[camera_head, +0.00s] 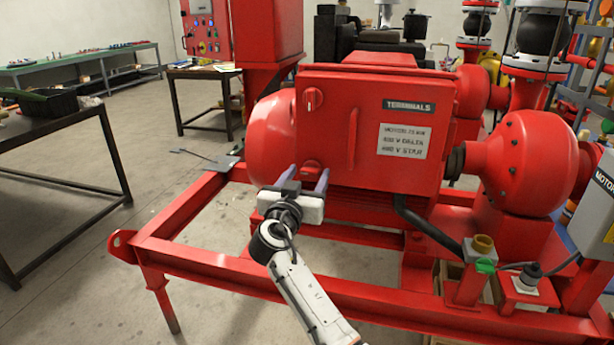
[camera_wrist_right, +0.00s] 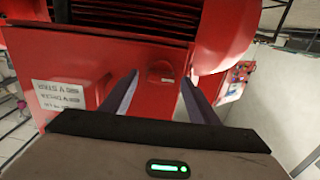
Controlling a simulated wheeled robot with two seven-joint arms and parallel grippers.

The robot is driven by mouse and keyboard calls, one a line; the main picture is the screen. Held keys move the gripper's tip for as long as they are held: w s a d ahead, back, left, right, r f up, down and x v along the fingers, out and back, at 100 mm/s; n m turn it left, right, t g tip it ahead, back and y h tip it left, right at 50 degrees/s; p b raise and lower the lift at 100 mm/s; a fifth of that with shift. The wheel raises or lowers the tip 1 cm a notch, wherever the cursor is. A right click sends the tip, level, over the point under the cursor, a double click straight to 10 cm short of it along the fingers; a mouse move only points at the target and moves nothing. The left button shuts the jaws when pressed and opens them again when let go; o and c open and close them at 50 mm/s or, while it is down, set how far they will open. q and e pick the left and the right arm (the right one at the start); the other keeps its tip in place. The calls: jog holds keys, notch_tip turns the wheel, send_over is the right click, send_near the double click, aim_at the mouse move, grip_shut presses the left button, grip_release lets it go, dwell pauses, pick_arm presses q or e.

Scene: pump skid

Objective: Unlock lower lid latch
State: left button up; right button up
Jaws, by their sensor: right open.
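The red terminal box lid (camera_head: 340,135) is closed on the motor. Its lower latch (camera_head: 311,166) is a small red knob near the lid's lower left corner, and it also shows in the right wrist view (camera_wrist_right: 161,72). The upper latch (camera_head: 313,98) is a round red knob with a pale mark near the upper left corner. My right gripper (camera_head: 308,174) is open, with one finger on each side of the lower latch. In the right wrist view, the latch lies between the open fingers (camera_wrist_right: 161,80). I cannot tell whether they touch it. My left gripper is not in view.
A red lid handle (camera_head: 353,132) stands right of the latches, beside a white label (camera_head: 403,141). The red skid frame (camera_head: 210,262) runs below my right arm. A dark table (camera_head: 55,125) is at left, with open floor between.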

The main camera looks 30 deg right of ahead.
jog(key=c, duration=1)
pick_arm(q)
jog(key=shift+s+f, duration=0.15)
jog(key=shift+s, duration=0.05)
pick_arm(e)
jog(key=shift+c, duration=0.3)
